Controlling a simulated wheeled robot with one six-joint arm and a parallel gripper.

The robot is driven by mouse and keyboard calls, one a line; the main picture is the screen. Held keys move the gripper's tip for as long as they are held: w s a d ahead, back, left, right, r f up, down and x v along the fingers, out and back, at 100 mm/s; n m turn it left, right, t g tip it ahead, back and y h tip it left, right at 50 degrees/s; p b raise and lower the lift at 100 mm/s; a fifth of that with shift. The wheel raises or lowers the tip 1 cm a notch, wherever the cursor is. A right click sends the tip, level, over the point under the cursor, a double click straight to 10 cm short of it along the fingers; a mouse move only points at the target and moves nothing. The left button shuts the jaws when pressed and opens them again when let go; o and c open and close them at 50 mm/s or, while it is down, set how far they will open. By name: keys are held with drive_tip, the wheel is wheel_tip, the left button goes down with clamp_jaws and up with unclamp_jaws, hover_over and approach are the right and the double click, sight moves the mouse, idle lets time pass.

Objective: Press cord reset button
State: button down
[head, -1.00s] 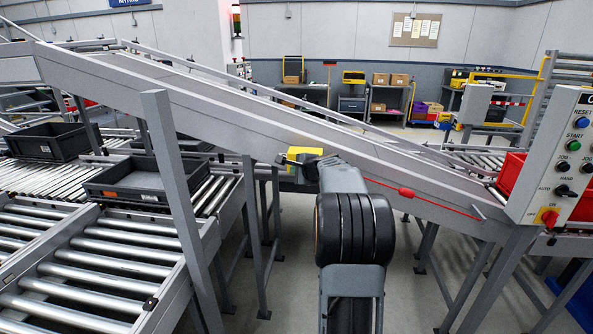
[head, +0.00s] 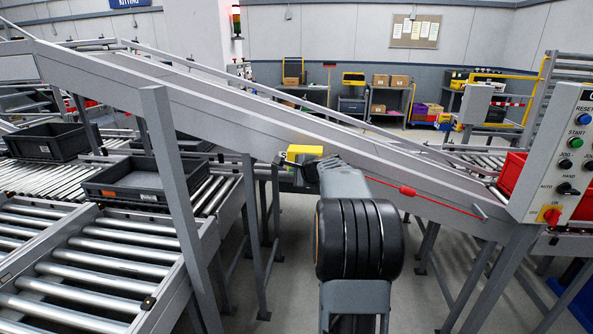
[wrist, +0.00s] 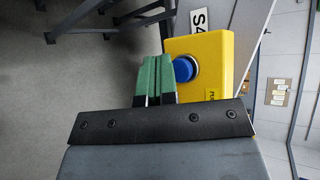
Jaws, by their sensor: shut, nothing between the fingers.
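The blue reset button (wrist: 184,69) is round and sits in a dark ring on a yellow box (wrist: 212,47). In the wrist view the button faces the camera. My gripper (wrist: 156,60) is shut and empty, its green fingers pressed together. The fingertips lie just left of the button in that picture and overlap the box's left part. I cannot tell how far in front of the box they are. In the head view the yellow box (head: 304,150) shows on the conveyor's side, its lower part covered by my arm. The button and fingertips are hidden there.
A control panel (head: 562,160) with a blue RESET button stands at the right. Roller conveyors (head: 105,270) with black trays fill the left. The floor beside the conveyor legs is open.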

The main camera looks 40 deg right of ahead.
drive_tip(key=shift+s+a+b, duration=1.2)
drive_tip(key=shift+s+a, duration=0.55)
drive_tip(key=shift+s, duration=0.05)
